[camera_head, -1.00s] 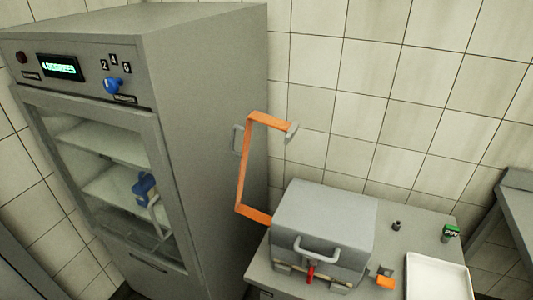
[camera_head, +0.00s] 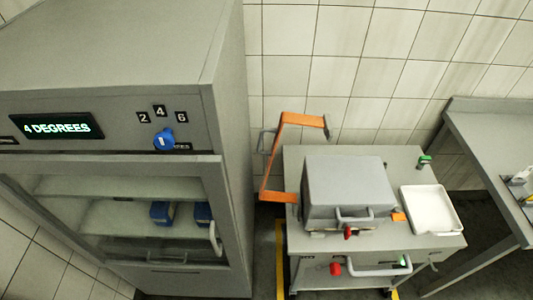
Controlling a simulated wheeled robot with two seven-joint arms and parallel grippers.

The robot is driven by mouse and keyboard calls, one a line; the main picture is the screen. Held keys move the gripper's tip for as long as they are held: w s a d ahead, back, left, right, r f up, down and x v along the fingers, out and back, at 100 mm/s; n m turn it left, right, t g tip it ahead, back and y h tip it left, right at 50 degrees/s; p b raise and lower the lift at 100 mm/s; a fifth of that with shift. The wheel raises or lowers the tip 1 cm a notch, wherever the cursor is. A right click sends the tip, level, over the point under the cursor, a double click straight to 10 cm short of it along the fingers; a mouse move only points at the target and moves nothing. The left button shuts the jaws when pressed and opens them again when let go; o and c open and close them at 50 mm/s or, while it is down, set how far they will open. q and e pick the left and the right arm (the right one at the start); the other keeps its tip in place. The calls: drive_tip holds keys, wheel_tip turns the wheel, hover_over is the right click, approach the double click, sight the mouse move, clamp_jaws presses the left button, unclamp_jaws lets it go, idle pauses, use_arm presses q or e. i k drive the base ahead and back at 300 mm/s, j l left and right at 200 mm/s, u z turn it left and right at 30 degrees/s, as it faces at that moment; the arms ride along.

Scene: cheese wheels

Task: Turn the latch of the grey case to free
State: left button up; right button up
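The grey case (camera_head: 347,183) sits closed on top of a grey cart (camera_head: 290,165), with a grey handle (camera_head: 354,213) on its front. A small red latch (camera_head: 348,233) is at the case's front, below the handle. It is too small to tell its exact turn. Neither of my grippers is in view.
A tall grey fridge (camera_head: 228,150) with a glass door stands at the left. A white tray (camera_head: 457,214) and a small green item (camera_head: 425,161) are on the cart's right. Orange bars (camera_head: 270,168) rise at its left. A red knob (camera_head: 336,268) and handle (camera_head: 372,270) are below.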

sight(341, 225)
drive_tip(key=z, duration=0.9)
